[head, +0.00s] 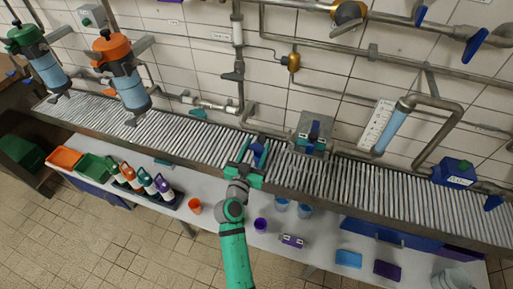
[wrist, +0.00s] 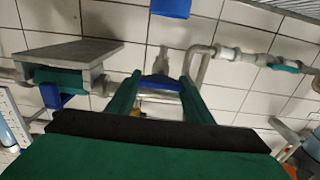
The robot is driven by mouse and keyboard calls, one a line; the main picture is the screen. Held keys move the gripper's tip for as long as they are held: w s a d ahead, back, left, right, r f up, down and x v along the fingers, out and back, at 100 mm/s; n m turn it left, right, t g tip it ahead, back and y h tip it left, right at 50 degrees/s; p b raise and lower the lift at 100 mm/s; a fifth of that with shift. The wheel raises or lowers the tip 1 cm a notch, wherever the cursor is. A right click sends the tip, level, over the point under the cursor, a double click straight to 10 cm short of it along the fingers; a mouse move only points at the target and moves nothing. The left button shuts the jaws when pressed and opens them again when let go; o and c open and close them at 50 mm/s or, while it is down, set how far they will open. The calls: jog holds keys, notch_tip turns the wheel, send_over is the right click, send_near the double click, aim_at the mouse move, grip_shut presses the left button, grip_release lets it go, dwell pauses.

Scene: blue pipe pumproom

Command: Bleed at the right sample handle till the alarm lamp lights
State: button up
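My gripper (head: 254,156) is at the back rail of the roller conveyor, close to the wall pipes. Its two green fingers (wrist: 160,86) are spread apart in the wrist view. A blue handle (wrist: 160,83) shows between the fingertips, nearly filling the gap; I cannot tell if they touch it. It also shows in the head view as a blue piece (head: 258,150). To the right in the head view, a grey box (head: 311,125) carries another blue handle (head: 314,132). It appears at the left in the wrist view (wrist: 70,53). I cannot identify a lit alarm lamp.
The roller conveyor (head: 400,197) runs along the wall beneath grey pipes. Cups, including an orange one (head: 194,205), and several bottles stand on the shelf in front. A bent pipe (wrist: 201,62) passes near my fingers.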

jog(key=shift+n, duration=0.3)
jog(key=n, duration=0.6)
jog(key=shift+a+f, duration=0.1)
jog(key=n, duration=0.3)
jog(key=shift+n, duration=0.4)
jog(key=shift+a+f+n, duration=0.1)
jog(key=shift+f+n, duration=0.05)
jog(key=shift+n, duration=1.65)
jog(key=o, duration=1.1)
jog(key=shift+c, duration=0.2)
jog(key=v, duration=1)
jog(key=shift+s, duration=0.35)
